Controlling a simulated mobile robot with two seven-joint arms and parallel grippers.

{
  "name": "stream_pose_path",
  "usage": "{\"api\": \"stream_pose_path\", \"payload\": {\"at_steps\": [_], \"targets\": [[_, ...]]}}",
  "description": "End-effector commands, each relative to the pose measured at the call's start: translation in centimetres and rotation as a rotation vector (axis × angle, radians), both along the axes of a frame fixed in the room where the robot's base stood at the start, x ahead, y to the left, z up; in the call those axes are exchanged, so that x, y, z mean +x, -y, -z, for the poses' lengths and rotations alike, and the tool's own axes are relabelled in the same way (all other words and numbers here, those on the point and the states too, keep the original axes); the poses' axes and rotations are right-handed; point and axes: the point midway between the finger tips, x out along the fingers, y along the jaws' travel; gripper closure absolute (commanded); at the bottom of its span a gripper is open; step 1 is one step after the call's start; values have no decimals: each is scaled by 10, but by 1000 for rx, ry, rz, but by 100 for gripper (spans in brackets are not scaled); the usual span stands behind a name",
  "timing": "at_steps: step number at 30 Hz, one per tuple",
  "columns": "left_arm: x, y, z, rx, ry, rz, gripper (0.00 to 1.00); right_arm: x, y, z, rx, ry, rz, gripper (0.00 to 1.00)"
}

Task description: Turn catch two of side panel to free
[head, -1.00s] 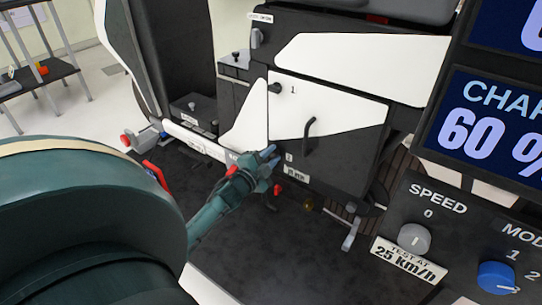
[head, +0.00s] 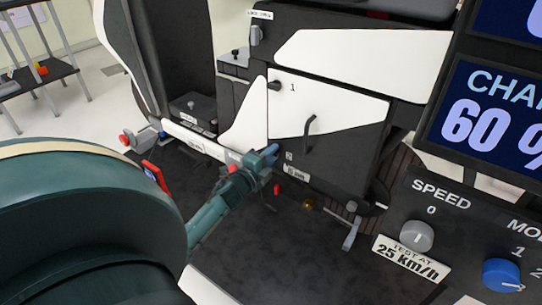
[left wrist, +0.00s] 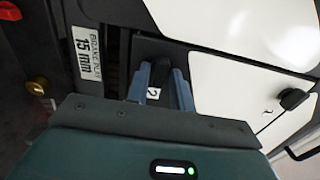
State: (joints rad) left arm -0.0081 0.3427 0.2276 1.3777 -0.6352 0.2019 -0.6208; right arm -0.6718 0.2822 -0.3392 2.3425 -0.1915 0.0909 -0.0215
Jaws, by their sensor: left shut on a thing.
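The side panel (head: 335,150) is part white, part black, with a dark bar handle (head: 310,132). Catch one (head: 275,86), a dark knob beside the number 1, is at its upper left; it also shows in the left wrist view (left wrist: 292,98). My left gripper (head: 270,155) is at the panel's lower left corner. In the left wrist view its blue fingers (left wrist: 162,88) are shut on catch two (left wrist: 162,70), a dark knob beside the number 2. The fingers hide catch two in the head view. My right gripper is in neither view.
A console with SPEED knob (head: 417,236), blue mode knob (head: 500,275) and a charge screen (head: 500,125) stands at the right. A brake label (left wrist: 90,55) and brass knob (left wrist: 37,86) lie beside the gripper. The dark floor (head: 265,245) below is clear.

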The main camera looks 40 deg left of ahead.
Motion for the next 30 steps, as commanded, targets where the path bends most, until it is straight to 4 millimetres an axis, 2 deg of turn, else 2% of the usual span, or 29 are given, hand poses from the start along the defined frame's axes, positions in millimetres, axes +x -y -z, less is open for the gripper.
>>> {"api": "stream_pose_path", "payload": {"at_steps": [9, 10, 14, 23, 26, 30], "targets": [[0, 1, 0, 4, 0, 1, 100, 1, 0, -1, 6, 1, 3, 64], [0, 1, 0, 4, 0, 1, 76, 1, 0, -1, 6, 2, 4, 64], [0, 0, 0, 3, 0, 1, 65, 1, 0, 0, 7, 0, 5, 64], [-4, 1, 0, 1, -1, 0, 65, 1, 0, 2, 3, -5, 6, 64], [-15, 2, 0, 1, -3, 0, 65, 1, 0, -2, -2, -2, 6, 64], [-43, 5, -1, 0, -4, 0, 65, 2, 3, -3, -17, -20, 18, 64]]}}
